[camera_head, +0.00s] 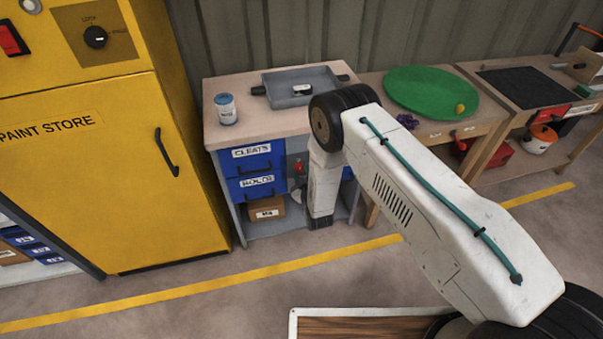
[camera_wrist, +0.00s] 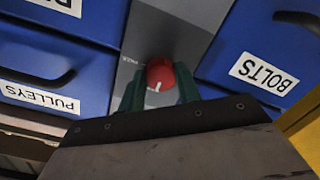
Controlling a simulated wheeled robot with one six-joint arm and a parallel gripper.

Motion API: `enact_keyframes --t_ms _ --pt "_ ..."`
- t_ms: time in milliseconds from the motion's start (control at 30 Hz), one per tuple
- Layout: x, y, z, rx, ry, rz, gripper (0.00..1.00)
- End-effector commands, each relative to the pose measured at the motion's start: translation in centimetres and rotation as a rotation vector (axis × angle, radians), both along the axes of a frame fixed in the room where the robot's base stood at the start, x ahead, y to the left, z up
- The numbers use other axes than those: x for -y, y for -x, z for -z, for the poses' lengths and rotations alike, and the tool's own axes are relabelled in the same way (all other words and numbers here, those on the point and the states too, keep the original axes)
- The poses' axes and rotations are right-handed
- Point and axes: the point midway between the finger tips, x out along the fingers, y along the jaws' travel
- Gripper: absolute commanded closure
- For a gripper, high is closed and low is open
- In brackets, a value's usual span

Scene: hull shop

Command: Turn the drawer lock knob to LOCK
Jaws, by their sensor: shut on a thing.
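The red lock knob (camera_wrist: 160,71) sits on a grey panel (camera_wrist: 165,30) between blue drawers in the wrist view. A white mark on the knob points toward the bottom of that picture. My gripper (camera_wrist: 161,88) has its green fingers on either side of the knob, shut on it. Small lettering shows on the panel left of the knob, too faint to read surely. In the head view the red knob (camera_head: 299,168) shows beside the blue drawers (camera_head: 256,163), just left of my arm. My gripper's fingers are hidden there.
A yellow paint store cabinet (camera_head: 95,190) with its own black knob (camera_head: 95,37) stands at the left. A can (camera_head: 226,108) and a grey tray (camera_head: 298,96) stand on the bench top. A cardboard box (camera_head: 266,209) is below the drawers. Floor is clear in front.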

Motion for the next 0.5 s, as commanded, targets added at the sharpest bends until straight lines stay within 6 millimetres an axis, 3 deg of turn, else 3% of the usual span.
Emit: enact_keyframes --t_ms 467,500 --pt "0.05 0.14 0.18 0.000 0.015 -0.001 0.90" --pt "0.05 0.14 0.18 -0.001 0.014 0.000 0.58"
